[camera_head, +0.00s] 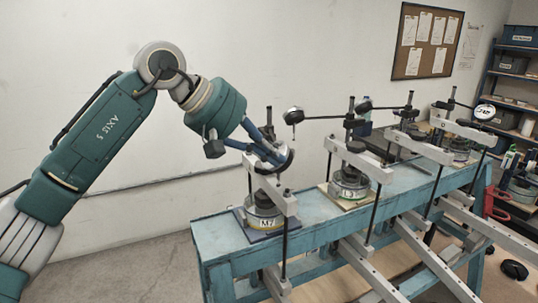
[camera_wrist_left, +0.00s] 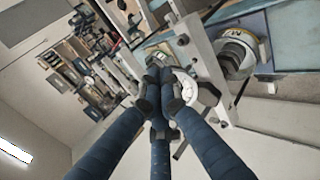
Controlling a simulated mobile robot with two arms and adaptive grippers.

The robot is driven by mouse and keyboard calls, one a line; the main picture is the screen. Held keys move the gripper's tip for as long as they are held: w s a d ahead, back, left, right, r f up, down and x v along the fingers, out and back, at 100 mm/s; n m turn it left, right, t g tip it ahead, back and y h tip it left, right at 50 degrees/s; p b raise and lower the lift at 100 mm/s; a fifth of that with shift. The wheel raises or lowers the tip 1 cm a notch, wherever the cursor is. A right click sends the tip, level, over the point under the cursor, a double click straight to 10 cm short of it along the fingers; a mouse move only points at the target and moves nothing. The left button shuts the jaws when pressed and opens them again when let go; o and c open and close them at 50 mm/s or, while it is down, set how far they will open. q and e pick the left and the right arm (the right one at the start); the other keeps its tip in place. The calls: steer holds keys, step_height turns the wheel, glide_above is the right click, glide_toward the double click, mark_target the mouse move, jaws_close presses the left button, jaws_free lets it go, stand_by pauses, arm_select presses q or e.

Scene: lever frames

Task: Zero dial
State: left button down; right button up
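The nearest lever frame stands on the bench, with a round base marked "M7" (camera_head: 263,222) and a grey crossbar (camera_head: 270,187). My left gripper (camera_head: 279,156) reaches down from the upper left to the top of this frame. Its blue fingers (camera_wrist_left: 160,75) run together at their tips in the left wrist view. A pale round dial (camera_wrist_left: 186,88) shows right behind and beside the fingers, partly covered by them. I cannot tell whether the fingertips touch it. Another white dial (camera_head: 485,112) sits at the far right frame. My right gripper is not in view.
A second lever frame, its base marked "L" (camera_head: 348,190), and further ones stand along the blue bench (camera_head: 225,243). Their posts, crossbars and dark-knobbed arms (camera_head: 293,116) crowd the space right of my gripper. Shelves (camera_head: 517,70) stand at the far right. The wall side is clear.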

arm_select(q)
steer(key=shift+d, duration=0.15)
stand_by(0.3)
steer(key=shift+s+d, duration=0.1)
steer(key=shift+p+v, duration=0.55)
steer(key=shift+v, duration=2.45)
